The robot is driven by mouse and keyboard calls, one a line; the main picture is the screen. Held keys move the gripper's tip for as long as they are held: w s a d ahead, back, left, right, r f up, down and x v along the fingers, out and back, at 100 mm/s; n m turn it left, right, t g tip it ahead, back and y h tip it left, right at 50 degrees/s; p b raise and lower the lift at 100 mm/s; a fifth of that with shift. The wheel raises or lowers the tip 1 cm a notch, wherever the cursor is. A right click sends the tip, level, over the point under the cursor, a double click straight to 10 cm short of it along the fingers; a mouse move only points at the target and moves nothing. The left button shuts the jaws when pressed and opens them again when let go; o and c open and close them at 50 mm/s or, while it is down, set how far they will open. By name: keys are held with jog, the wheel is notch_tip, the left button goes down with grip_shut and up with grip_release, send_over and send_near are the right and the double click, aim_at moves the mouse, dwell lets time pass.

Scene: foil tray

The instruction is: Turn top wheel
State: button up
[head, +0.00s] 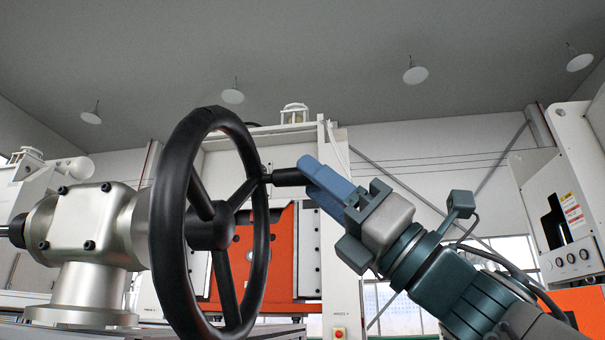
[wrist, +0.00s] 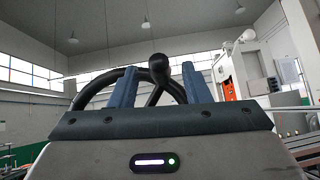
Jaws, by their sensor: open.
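The black wheel (head: 168,215) stands upright on a silver valve body (head: 90,228) in the left half of the head view. Its dark spokes meet at a round hub (head: 210,228). A black handle (head: 288,177) sticks out from its rim toward my gripper (head: 314,172). My gripper is open, with its blue fingers at the handle's outer end. In the wrist view the round handle end (wrist: 159,65) shows between the two spread fingers, with the wheel rim (wrist: 92,90) behind. Whether either finger touches the handle cannot be told.
An orange and white machine (head: 285,255) stands behind the wheel. A white cabinet (head: 560,190) with gauges is at the right. Round lamps hang from the ceiling. Open air lies above my gripper.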

jog(key=shift+p+x, duration=0.9)
jog(key=shift+x, duration=1.4)
grip_shut()
jog(key=shift+f, duration=0.1)
jog(key=shift+s+n, duration=0.1)
jog(key=shift+n, duration=0.3)
